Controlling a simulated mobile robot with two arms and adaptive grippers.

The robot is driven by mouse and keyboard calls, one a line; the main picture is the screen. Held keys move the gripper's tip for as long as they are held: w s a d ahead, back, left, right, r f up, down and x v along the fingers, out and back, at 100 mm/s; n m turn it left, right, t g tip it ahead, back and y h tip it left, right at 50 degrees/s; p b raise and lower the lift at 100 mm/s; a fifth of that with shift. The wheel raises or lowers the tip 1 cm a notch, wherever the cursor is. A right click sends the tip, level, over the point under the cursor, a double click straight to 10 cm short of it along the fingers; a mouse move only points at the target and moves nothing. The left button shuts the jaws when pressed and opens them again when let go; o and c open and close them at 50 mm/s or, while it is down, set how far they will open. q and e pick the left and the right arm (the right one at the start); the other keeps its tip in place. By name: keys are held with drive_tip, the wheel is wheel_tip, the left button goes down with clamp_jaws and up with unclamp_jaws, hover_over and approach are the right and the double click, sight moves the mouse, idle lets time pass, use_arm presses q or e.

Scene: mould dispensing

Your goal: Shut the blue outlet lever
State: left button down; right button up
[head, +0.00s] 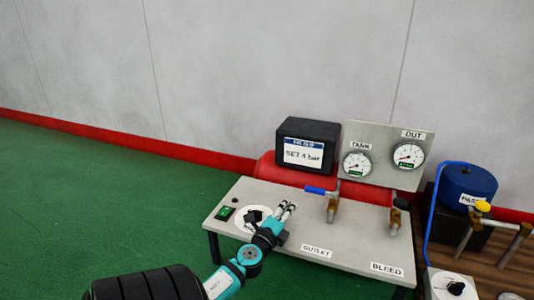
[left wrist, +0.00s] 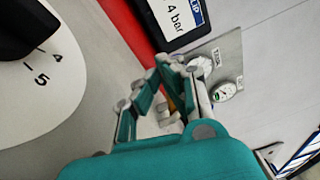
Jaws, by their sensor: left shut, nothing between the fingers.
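The blue outlet lever (head: 315,190) points left from the top of the brass outlet valve (head: 332,210), above the OUTLET label (head: 317,252). My left gripper (head: 288,207) is shut and empty, to the left of the valve and nearer to me than the lever. It appears apart from the lever. In the left wrist view the fingers (left wrist: 171,66) come together, and a bit of brass shows between them. The blue lever cannot be made out there. My right gripper is not in view.
A dial (head: 246,222) lies on the panel beside my left gripper. The bleed valve (head: 394,218) stands to the right. Behind are the display box (head: 306,133) reading "SET 4 bar" and the gauge board (head: 386,175). A blue hose (head: 434,215) runs down at the right.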

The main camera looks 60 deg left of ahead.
use_arm(q)
drive_tip(key=shift+s+a+f+b, duration=0.1)
drive_tip(key=shift+s+a+b, duration=0.15)
drive_tip(key=shift+s+a, duration=0.85)
drive_tip(key=shift+s+a+f+b, duration=0.1)
drive_tip(key=shift+s+a+b, duration=0.1)
drive_tip(key=shift+s+a, duration=0.85)
drive_tip(key=shift+s+d, duration=0.2)
